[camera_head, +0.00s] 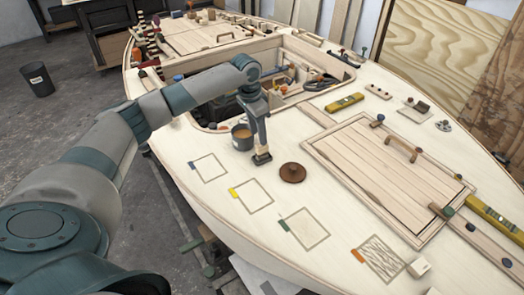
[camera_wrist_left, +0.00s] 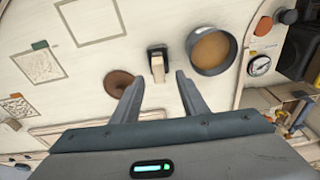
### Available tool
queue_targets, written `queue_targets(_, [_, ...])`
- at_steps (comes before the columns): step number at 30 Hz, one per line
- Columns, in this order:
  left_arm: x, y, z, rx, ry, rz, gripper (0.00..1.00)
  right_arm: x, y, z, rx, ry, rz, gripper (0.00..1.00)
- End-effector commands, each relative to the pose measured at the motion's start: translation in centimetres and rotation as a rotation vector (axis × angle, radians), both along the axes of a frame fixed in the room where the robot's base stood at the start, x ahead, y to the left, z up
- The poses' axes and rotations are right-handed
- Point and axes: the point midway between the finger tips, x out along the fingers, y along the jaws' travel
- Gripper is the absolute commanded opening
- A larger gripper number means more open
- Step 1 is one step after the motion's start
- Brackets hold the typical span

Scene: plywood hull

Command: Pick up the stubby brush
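The stubby brush (camera_head: 262,158) stands upright on the pale plywood deck, with a light wooden handle and a dark lower end. In the left wrist view the brush (camera_wrist_left: 157,66) lies between the lines of the two fingers, just beyond the tips. My left gripper (camera_head: 260,140) points down right over the brush, and in the left wrist view my left gripper (camera_wrist_left: 158,78) is open with a gap on both sides of the handle. I cannot tell whether the fingertips reach below the handle's top. My right gripper is in neither view.
A grey mug of brown liquid (camera_head: 242,138) stands close left of the brush. A round brown disc (camera_head: 292,172) lies to its right. An open hatch with tools (camera_head: 290,85) lies behind.

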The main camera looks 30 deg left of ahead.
Motion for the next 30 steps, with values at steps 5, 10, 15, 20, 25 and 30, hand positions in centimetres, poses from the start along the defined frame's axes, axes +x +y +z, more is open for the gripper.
queue_targets(5, [0.3,-0.2,-2.2,0.0,0.002,0.0,0.4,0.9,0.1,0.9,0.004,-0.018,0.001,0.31])
queue_targets(10, [0.4,-0.2,-2.9,0.001,0.0,-0.001,0.4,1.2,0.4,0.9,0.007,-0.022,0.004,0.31])
queue_targets(15, [0.4,-0.2,-2.9,0.001,0.0,-0.001,0.4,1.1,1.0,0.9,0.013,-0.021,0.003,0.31])
queue_targets(20, [0.4,-0.2,-3.0,0.001,0.001,-0.001,0.4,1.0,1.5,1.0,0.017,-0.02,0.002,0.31])
queue_targets(25, [0.6,-0.6,-4.1,0.0,0.002,-0.001,0.4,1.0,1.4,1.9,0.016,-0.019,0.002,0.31])
queue_targets(30, [0.9,-0.9,-6.3,0.0,0.003,0.0,0.4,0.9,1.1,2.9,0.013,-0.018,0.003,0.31])
